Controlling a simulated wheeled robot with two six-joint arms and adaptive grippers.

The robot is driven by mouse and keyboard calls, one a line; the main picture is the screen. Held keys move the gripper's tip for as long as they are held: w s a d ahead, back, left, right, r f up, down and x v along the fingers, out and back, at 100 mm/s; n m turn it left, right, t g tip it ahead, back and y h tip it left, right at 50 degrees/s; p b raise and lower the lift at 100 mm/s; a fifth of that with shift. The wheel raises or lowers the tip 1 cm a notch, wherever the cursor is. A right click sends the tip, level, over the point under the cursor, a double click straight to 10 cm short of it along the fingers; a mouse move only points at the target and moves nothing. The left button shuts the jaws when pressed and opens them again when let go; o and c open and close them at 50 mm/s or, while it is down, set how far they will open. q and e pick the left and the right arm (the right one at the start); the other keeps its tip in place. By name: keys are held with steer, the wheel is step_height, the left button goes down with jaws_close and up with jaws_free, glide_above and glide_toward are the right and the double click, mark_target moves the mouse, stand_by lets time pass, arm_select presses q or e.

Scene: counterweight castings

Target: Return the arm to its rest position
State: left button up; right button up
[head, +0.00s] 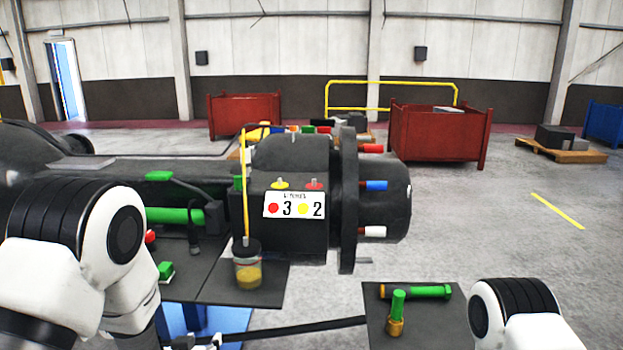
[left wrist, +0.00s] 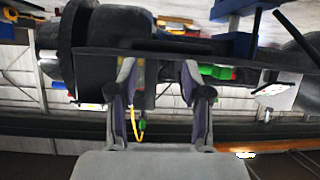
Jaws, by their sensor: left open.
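My left arm (head: 120,240) comes in at the lower left of the head view, bent at a white and black joint. My left gripper (head: 200,342) is only partly visible at the bottom edge, below the dark work surface. In the left wrist view my left gripper (left wrist: 157,80) has its two fingers apart with nothing between them. My right arm (head: 515,312) shows at the lower right of the head view; its gripper is out of view.
A dark machine (head: 292,225) with a "3 2" label stands ahead. A jar (head: 248,268) with yellow contents and a brush stands before it. A mat (head: 430,330) at right holds a green-handled tool (head: 415,291) and a green-and-brass piece (head: 397,312). Red bins (head: 438,135) stand behind.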

arm_select(q)
steer(key=s+a+f+g, duration=0.2)
steer(key=s+f+g, duration=0.2)
steer(key=s+f, duration=0.7)
steer(key=s+f+g, duration=0.4)
steer(key=s+f, duration=0.2)
steer(key=s, duration=0.5)
steer(key=s+f+g, duration=0.5)
steer(key=s+f, duration=0.1)
steer(key=s, duration=0.6)
steer(key=shift+s+a, duration=0.25)
